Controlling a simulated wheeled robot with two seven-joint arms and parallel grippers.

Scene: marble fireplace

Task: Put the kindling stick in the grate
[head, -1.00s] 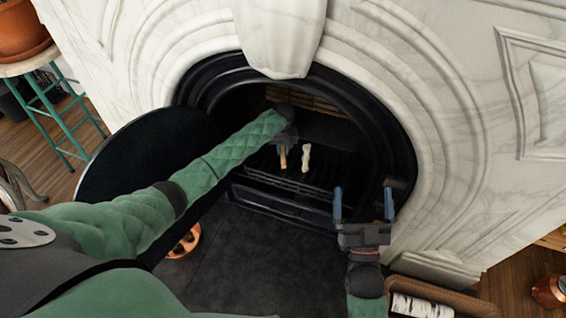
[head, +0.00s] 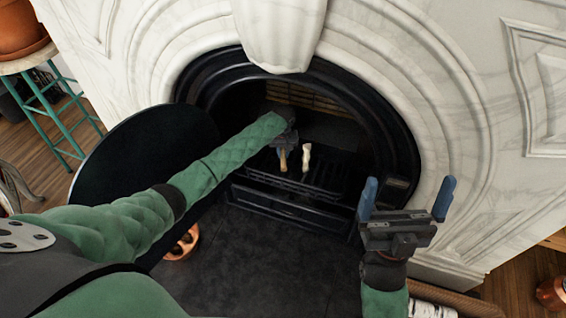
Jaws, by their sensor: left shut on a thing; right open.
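The grate (head: 290,190) is a black barred basket inside the arched fireplace opening. My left gripper (head: 284,149) reaches into the opening over the grate. It is shut on a short tan kindling stick (head: 283,161), which points down from the jaws. The fingers are dark and partly hidden by my wrist, and I cannot tell if the stick touches the bars. A pale, knobbly stick (head: 306,158) stands roughly upright in the grate just right of the held one. My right gripper (head: 407,193) is open and empty, its blue fingertips apart, in front of the fireplace's right side.
The black arch (head: 405,150) and white marble surround (head: 455,120) frame the opening closely. A round black panel (head: 140,165) stands left, beside my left arm. A copper pot (head: 183,243) sits below that arm. A basket with a birch log (head: 430,311) is at lower right. The dark hearth (head: 260,255) is mostly clear.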

